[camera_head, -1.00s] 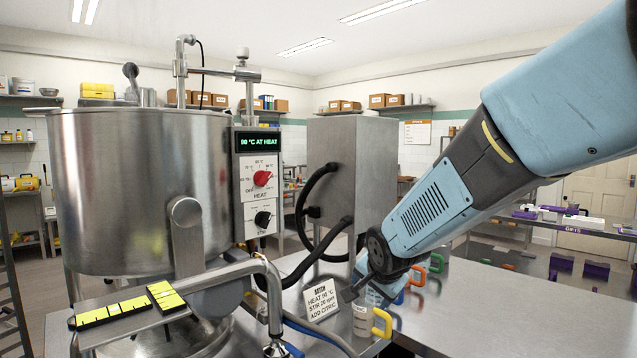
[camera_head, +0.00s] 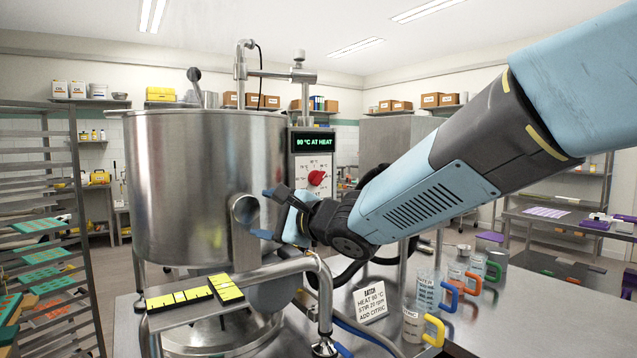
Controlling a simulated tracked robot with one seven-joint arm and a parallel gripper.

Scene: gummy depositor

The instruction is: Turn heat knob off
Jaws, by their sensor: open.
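The red heat knob (camera_head: 317,178) is on the white control panel (camera_head: 314,165) at the right side of the steel kettle (camera_head: 200,185). A green display (camera_head: 313,142) above it reads 90 °C AT HEAT. The OFF label and the lower stir knob are hidden behind my arm. My gripper (camera_head: 265,213) is open and empty. In the picture it lies below and left of the heat knob, in front of the kettle's side. It does not touch the knob.
A steel pipe (camera_head: 318,285) and a bracket with yellow-marked bars (camera_head: 190,296) stand low in front. A batch card (camera_head: 371,301) and several jugs with coloured handles, one yellow (camera_head: 434,330), stand on the steel table. A tray rack (camera_head: 45,230) is at left.

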